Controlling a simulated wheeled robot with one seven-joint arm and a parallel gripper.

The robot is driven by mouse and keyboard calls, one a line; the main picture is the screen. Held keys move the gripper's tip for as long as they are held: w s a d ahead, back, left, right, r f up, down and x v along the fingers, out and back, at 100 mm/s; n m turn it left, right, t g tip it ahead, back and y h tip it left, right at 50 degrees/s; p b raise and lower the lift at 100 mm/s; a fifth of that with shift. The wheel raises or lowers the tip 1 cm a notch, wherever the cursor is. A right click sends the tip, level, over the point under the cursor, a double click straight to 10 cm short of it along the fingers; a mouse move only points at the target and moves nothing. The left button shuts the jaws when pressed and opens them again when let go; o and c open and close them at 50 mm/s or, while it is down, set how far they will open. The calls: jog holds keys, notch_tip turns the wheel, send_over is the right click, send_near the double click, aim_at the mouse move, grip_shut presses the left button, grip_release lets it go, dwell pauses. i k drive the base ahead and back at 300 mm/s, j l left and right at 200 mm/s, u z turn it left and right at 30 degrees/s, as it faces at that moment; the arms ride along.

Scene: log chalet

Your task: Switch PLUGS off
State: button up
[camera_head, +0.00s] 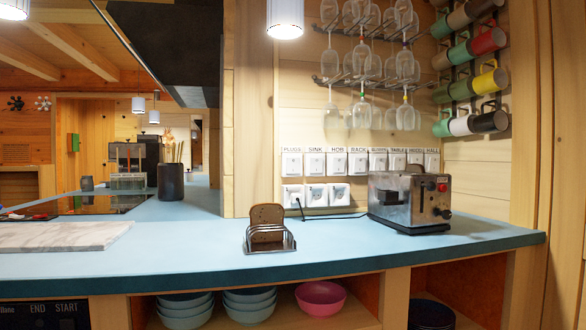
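The PLUGS switch (292,164) is a white square wall switch under the label "PLUGS". It is the leftmost in a row of labelled switches on the wooden wall above the blue counter. The SINK switch (314,163) is directly right of it, then the HOB switch (336,163). White sockets (315,195) sit in a row below, and a black cable runs from the leftmost one along the counter. The picture is too small to tell which way the PLUGS rocker is pressed. My gripper is not in view.
A toast rack with bread (267,226) stands on the counter (330,248) below the switches. A metal toaster (409,200) stands to the right, partly before the right-hand switches. Wine glasses (362,62) hang above. A marble board (62,236) lies left.

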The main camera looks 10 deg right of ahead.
aim_at(292, 163)
jog(key=i+z, duration=0.2)
jog(key=z, duration=0.2)
jog(key=i+z, duration=0.2)
jog(key=z, duration=0.15)
